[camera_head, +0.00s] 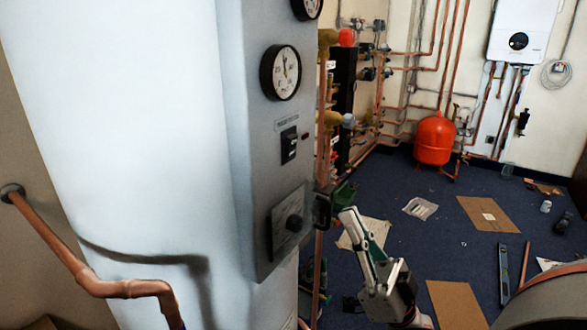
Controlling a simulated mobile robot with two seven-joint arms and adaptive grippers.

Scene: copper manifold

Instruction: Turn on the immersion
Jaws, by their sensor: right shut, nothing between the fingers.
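A grey control panel (252,130) stands on the side of a large white cylinder (120,120). It carries a small black switch (289,145) under a label too small to read clearly. Below it is a square plate with a dark round knob (294,223). I cannot tell the switch's position. My right gripper (350,216) is shut and empty. In the picture it is right of the panel and lower than the switch, apart from both. My left gripper is not in view.
A round gauge (281,72) sits above the switch. Copper pipes and valves run behind the panel. A red tank (435,139) and a white boiler (522,30) are at the back. Cardboard (488,214) and tools lie on the blue floor. A copper pipe (60,245) crosses the lower left.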

